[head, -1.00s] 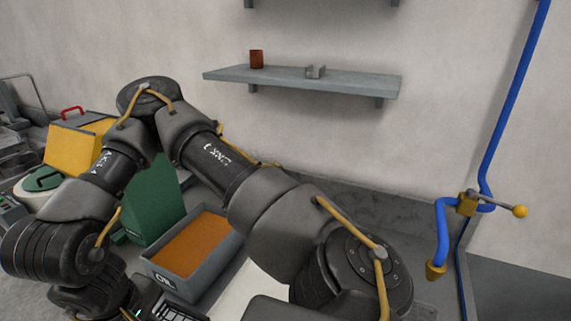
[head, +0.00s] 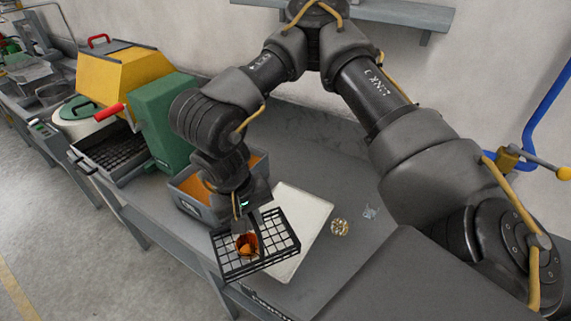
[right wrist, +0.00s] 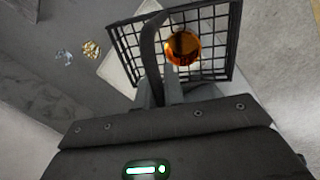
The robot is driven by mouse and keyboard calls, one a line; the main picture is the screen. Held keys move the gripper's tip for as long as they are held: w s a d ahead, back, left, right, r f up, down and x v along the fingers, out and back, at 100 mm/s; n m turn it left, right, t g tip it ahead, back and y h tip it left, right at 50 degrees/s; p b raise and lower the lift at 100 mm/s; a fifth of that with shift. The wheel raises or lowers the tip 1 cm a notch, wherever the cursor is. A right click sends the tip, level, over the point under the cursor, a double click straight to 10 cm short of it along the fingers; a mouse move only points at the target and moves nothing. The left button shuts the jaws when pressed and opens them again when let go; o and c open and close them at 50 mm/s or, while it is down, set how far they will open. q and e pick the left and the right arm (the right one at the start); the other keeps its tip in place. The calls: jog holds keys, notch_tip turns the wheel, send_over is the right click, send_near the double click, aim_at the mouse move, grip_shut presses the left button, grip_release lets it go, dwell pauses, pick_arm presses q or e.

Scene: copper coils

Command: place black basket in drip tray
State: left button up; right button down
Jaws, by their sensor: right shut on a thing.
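The black basket (head: 228,262), an open wire grid, hangs from my right gripper (head: 241,225) in the head view. A shiny orange-copper piece (head: 247,245) lies inside it. The right gripper is shut on the basket; the right wrist view shows its fingers (right wrist: 167,92) at the near side of the basket (right wrist: 215,72). A pale flat tray (head: 308,212), which looks like the drip tray, lies on the bench behind and to the right of the basket. The basket covers its left part. I cannot tell the basket's height above it. My left gripper is not in view.
A grey bin with orange contents (head: 188,198) stands left of the pale tray. A brassy coil (head: 340,227) and a silvery scrap (head: 369,212) lie to its right. A green and yellow machine (head: 160,120) stands further left. The bench behind is clear.

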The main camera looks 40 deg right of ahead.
jog(key=w+a+r+m+y+b, duration=0.2)
jog(key=a+r+m+b, duration=0.1)
jog(key=m, duration=1.2)
jog(key=w+a+r+m+y+b, duration=0.2)
jog(key=r+m, duration=0.1)
jog(key=m, duration=1.1)
jog(key=w+d+f+p, duration=0.2)
jog(key=d+f+p, duration=0.2)
jog(key=d+f, duration=0.9)
jog(key=shift+w+d+f, duration=0.25)
jog(key=shift+w+d, duration=0.05)
jog(key=shift+w, duration=0.1)
